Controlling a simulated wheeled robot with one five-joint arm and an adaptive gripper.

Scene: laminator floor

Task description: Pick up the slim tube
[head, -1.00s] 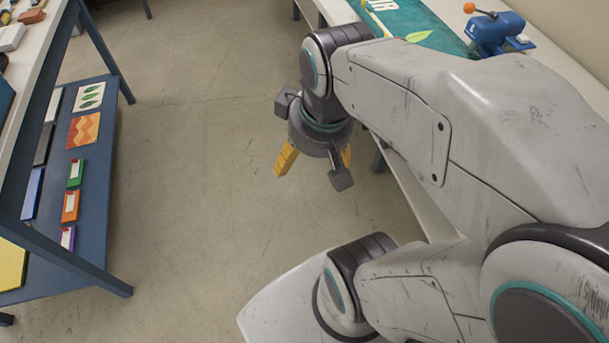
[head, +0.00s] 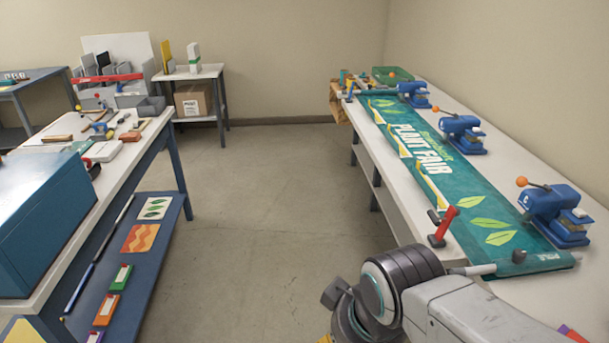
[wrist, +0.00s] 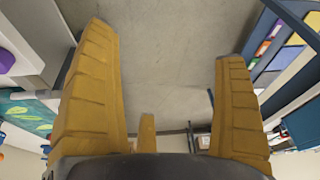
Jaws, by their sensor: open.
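I cannot tell for sure which thing is the slim tube. Thin dark and blue rod-like shapes (head: 80,289) lie along the left bench's lower shelf, possibly tubes. A pale rod (head: 480,269) crosses the near end of the green banner on the right bench. My gripper shows in the wrist view (wrist: 164,43), its yellow fingers wide apart with only floor between them. In the head view it is mostly cut off at the bottom edge, right of the left bench and beside the right bench, away from the shelf rods.
The right bench holds the Plant Fair banner (head: 430,155), blue presses (head: 556,213) and a red-handled clamp (head: 443,226). The left bench carries a large blue box (head: 45,225) and tools. A small table (head: 200,72) stands at the back. The floor (head: 270,210) between the benches is clear.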

